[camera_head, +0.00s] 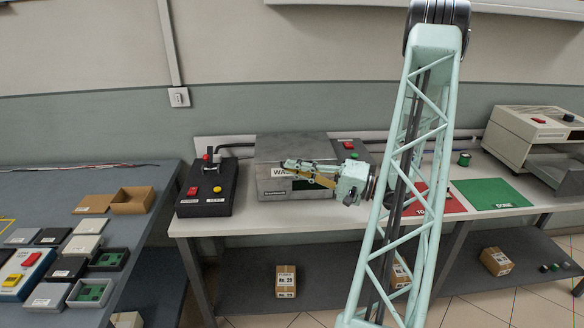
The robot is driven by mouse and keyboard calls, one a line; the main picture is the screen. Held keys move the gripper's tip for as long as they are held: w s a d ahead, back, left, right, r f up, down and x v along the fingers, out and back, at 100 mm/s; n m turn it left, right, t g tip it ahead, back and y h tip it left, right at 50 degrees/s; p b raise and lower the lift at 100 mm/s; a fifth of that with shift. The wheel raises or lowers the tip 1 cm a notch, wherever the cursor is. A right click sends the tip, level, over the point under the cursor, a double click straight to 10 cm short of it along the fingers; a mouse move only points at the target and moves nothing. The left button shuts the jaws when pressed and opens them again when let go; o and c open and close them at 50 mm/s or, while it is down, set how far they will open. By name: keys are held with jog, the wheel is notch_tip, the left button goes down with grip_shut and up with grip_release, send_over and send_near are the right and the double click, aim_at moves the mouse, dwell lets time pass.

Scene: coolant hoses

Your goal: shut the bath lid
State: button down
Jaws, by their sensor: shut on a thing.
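The bath (268,188) is a grey metal box on the white bench at centre, with a white label starting "WA" on its front. Its lid (290,146) is the grey sheet across the top. I cannot tell whether it lies fully flat. My gripper (289,165) comes in from the right, in front of the bath, with its fingers pointing left at the lid's front. The jaws are shut on what seems to be the lid's front part; the fingers hide the exact contact and part of the label.
Red (436,199) and green (490,193) mats lie to the right, and a beige machine (530,135) stands at far right. Trays and boxes crowd the left table (140,222).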

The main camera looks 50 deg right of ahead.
jog(key=shift+f, duration=0.3)
jog(key=c, duration=3.1)
grip_release()
jog(key=shift+c, duration=0.2)
jog(key=r+v, duration=0.1)
jog(key=v, duration=1.1)
jog(key=shift+f, duration=0.4)
jog(key=shift+a, duration=0.1)
